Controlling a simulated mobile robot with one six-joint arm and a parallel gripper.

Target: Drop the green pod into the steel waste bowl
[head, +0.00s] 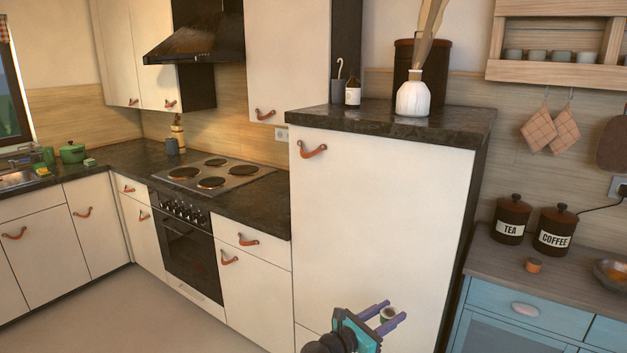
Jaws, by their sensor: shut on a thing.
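My gripper (395,311) is low in the head view, in front of the tall white cabinet. Its two purple fingers are shut on a small green pod (387,315) with a pale top, partly hidden by the fingers. A steel bowl (609,273) stands on the wooden counter at the right edge of the view, cut off by the frame. Something orange-brown shows inside it. My gripper is well to the left of the bowl and apart from it.
An orange pod (533,265) stands on the wooden counter (490,256), left of the bowl. Behind it are the tea canister (511,220) and coffee canister (553,231). A dark cable runs behind them. The tall white cabinet (385,220) stands left of this counter.

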